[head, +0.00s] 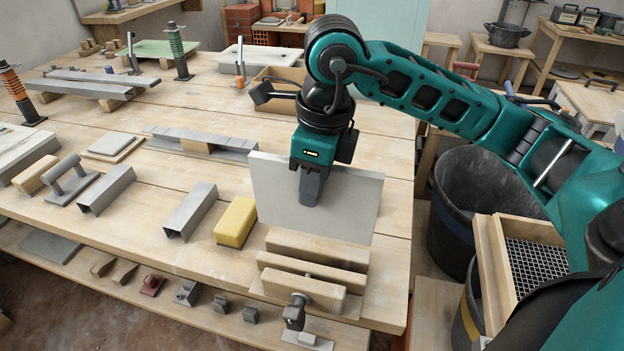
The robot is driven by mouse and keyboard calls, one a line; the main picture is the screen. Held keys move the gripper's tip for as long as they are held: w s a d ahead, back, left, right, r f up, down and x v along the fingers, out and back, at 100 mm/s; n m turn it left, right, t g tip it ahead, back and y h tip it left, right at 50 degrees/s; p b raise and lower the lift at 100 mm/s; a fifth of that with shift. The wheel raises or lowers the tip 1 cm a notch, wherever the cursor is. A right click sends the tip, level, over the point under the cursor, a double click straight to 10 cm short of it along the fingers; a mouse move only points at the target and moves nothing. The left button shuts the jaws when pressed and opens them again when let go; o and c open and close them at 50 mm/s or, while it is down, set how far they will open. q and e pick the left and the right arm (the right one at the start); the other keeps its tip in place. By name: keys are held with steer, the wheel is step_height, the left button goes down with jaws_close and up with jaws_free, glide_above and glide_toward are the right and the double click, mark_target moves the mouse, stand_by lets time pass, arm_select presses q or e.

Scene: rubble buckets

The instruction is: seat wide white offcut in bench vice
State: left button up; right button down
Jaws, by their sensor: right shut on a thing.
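The wide white offcut (345,205) is an upright, pale flat board near the front right of the workbench. My right gripper (309,190) points down over its face and is shut on it. The wooden bench vice (300,284) sits at the bench's front edge, just below and in front of the offcut in the picture. A gap shows between its wooden jaws. The offcut's lower edge meets the vice's back block in the picture; I cannot tell whether they touch. My left gripper is not in view.
A yellow sponge (236,222) lies left of the vice. Grey metal channels (190,210) and a float (72,180) lie further left. A dark bucket (470,200) and a wood-framed sieve (535,265) stand off the bench's right side. Bare bench top lies behind the offcut.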

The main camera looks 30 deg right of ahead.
mark_target(312, 230)
steer(key=shift+f+b, duration=0.7)
steer(key=shift+b, duration=0.2)
step_height(312, 230, down, 4)
steer(key=b, duration=0.3)
steer(key=shift+r, duration=0.2)
steer(key=shift+f+b, duration=0.35)
steer(key=shift+b, duration=0.15)
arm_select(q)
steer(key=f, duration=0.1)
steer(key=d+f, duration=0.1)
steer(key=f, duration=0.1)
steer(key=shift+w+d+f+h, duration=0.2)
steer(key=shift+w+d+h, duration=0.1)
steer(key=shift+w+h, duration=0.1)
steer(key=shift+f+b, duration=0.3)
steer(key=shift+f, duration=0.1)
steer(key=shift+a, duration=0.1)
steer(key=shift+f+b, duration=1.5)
arm_select(e)
steer(key=shift+f, duration=1.45)
